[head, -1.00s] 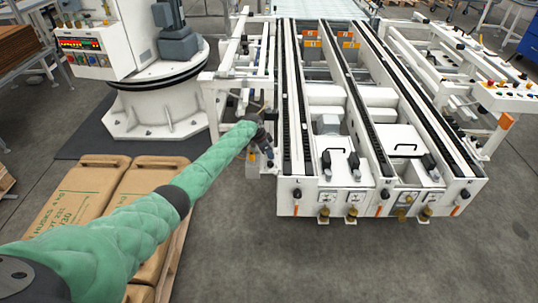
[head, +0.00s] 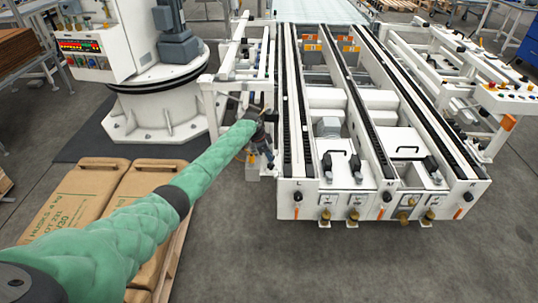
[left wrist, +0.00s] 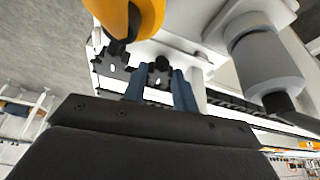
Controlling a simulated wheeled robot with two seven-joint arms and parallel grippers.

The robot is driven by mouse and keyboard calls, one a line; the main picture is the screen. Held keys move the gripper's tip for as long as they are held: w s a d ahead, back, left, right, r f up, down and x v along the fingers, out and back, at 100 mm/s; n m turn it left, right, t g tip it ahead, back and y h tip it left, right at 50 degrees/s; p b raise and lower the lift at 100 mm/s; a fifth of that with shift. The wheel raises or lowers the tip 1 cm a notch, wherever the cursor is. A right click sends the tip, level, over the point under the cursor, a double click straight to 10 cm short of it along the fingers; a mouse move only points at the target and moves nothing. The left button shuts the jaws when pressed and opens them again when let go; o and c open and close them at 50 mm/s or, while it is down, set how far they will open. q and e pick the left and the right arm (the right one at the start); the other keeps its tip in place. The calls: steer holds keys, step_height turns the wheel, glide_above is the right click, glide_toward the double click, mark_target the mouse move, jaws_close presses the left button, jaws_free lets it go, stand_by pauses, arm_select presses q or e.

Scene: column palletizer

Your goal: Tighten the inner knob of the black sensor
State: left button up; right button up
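My left gripper (head: 264,141) is at the left side of the white conveyor frame, at the end of my green-sleeved arm, and small there. In the left wrist view its two blue fingers (left wrist: 162,88) stand apart. A small black knob (left wrist: 162,63) on a dark toothed part shows at the gap between the fingertips; whether they touch it is unclear. Another black bracket with holes (left wrist: 112,66) is just left of the fingers. The black sensor cannot be made out clearly in the head view. My right gripper is in neither view.
An orange rounded part (left wrist: 145,14) and a grey cylinder with a black end (left wrist: 268,65) are close around the fingers. The white conveyor (head: 340,200) stands to the right of my arm. Brown sacks (head: 75,200) lie below it. Floor in front is clear.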

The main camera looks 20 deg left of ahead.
arm_select(q)
steer(key=o, duration=0.4)
steer(key=shift+a, duration=0.1)
steer(key=shift+o, duration=0.2)
steer(key=shift+r, duration=0.1)
steer(key=v, duration=0.7)
steer(key=shift+r+b, duration=0.25)
steer(key=shift+b, duration=0.2)
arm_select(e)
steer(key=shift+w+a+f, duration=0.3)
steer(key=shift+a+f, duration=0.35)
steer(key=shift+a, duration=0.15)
arm_select(q)
steer(key=shift+a, duration=0.15)
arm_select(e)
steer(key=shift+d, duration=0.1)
